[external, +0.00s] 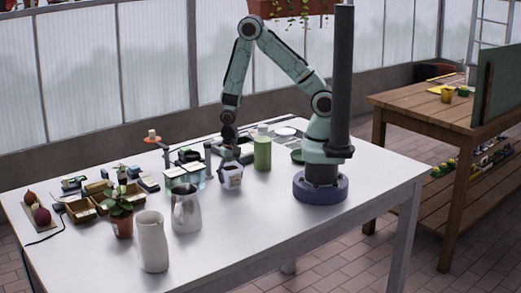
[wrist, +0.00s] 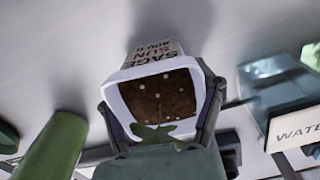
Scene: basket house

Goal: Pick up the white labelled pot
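The white labelled pot (external: 232,178) stands near the middle of the table, below my gripper (external: 230,158). In the wrist view the pot (wrist: 116,88) is filled with brown soil with pale specks and a small green leaf at its near edge. Its label reads "SAGE SUN" with a further line that is hard to read. My gripper's fingers (wrist: 160,115) lie along the left and right sides of the pot and appear to touch it. Whether the pot's base is clear of the table cannot be told.
A green bottle (external: 262,153) stands close right of the pot, and clear containers (external: 183,178) close left. The table's front right (external: 285,225) is clear.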

